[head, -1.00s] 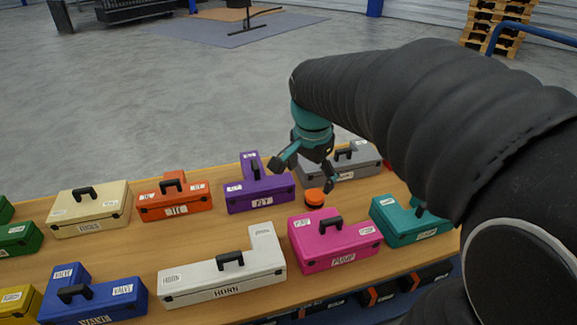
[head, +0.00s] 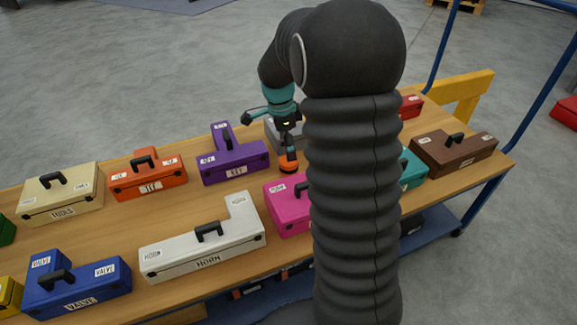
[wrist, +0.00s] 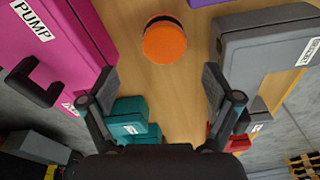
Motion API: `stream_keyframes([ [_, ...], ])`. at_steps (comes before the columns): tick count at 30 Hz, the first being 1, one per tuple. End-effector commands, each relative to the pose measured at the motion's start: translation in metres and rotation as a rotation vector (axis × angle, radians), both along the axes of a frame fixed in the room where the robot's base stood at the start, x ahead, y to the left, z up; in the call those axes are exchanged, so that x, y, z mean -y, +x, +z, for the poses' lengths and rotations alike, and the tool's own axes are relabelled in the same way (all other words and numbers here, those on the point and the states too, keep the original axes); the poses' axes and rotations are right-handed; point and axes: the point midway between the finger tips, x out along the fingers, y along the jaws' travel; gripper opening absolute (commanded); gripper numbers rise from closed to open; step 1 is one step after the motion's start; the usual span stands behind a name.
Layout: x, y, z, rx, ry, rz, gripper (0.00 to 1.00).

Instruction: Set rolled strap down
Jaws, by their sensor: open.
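The rolled strap (head: 288,163), an orange round roll with a dark band, rests on the wooden tabletop between the purple case and the pink case. In the wrist view the rolled strap (wrist: 164,40) lies beyond my fingertips, roughly midway between them and apart from both. My gripper (head: 270,140) is open and empty, just above and beside the strap in the head view. In the wrist view my gripper (wrist: 160,85) shows its two fingers spread wide with bare table between them.
The purple case (head: 232,160), pink PUMP case (head: 287,213) and grey case (wrist: 262,55) stand close around the strap. A teal case (wrist: 128,118) is also near. My arm hides part of the table. Bare wood (head: 120,222) shows between the case rows.

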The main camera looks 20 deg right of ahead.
Motion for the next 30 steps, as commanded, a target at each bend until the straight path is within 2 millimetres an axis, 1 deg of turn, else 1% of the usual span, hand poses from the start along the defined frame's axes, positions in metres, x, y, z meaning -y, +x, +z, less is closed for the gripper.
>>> stream_keyframes([
  [1,0.001,0.000,-0.008,-0.001,0.000,0.000,0.89],
  [3,0.002,0.000,-0.016,-0.001,0.000,0.000,0.89],
  [11,0.003,0.001,-0.032,0.000,0.000,0.001,0.89],
  [18,0.004,0.005,-0.065,-0.001,-0.001,0.001,0.89],
  [21,0.005,0.004,-0.074,0.000,0.000,0.001,0.89],
  [24,0.005,0.005,-0.077,0.001,0.000,0.002,0.89],
  [29,0.005,0.005,-0.077,0.002,0.000,0.001,0.89],
  [30,0.005,0.005,-0.077,0.002,0.000,0.001,0.86],
])
